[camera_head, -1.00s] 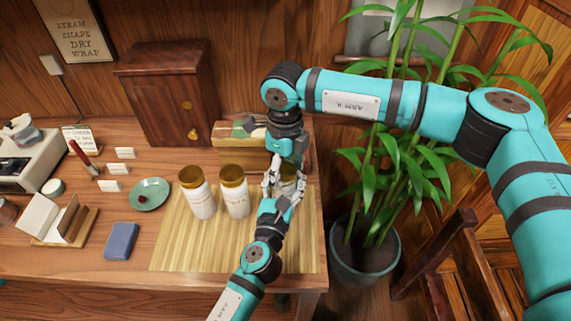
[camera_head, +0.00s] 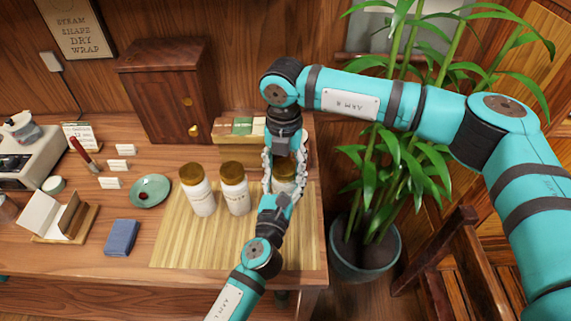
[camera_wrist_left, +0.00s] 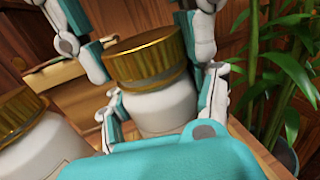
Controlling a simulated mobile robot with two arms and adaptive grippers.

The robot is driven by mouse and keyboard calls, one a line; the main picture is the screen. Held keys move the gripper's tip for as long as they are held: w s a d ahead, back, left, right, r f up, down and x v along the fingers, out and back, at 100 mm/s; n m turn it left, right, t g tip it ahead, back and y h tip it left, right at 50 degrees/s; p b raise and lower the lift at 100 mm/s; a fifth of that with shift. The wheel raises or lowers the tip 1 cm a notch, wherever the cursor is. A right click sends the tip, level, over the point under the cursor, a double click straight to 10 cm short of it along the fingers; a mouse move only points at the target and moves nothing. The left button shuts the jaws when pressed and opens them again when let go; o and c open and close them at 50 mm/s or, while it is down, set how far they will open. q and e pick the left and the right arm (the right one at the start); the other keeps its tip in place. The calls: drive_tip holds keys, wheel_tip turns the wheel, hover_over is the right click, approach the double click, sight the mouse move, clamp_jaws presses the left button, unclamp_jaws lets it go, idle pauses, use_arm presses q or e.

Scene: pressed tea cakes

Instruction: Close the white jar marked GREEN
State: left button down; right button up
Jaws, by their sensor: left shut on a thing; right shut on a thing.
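A white jar (camera_head: 284,187) with a gold lid (camera_head: 285,168) stands at the right of the bamboo mat, between both grippers; its label is hidden. My right gripper (camera_head: 285,163) reaches down from above, its fingers on either side of the lid. My left gripper (camera_head: 283,192) comes from the front, its fingers around the jar body. In the left wrist view the gold lid (camera_wrist_left: 147,55) sits on top of the white jar (camera_wrist_left: 163,108), with a dull band between them. Whether the lid is fully seated, I cannot tell.
Two more white jars with gold lids, a left one (camera_head: 201,197) and a middle one (camera_head: 235,194), stand on the bamboo mat (camera_head: 185,245). A box of coloured packets (camera_head: 240,127) is behind. A potted plant (camera_head: 365,240) stands right of the table.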

drive_tip(key=m, duration=0.4)
drive_tip(key=shift+m, duration=0.4)
drive_tip(key=m, duration=0.4)
drive_tip(key=shift+w+a+m, duration=0.1)
drive_tip(key=shift+a+m, duration=0.05)
drive_tip(key=shift+m, duration=0.25)
drive_tip(key=m, duration=0.4)
drive_tip(key=shift+m, duration=0.3)
drive_tip(key=m, duration=0.4)
drive_tip(key=shift+w+m, duration=0.1)
drive_tip(key=shift+m, duration=0.3)
drive_tip(key=o, duration=0.9)
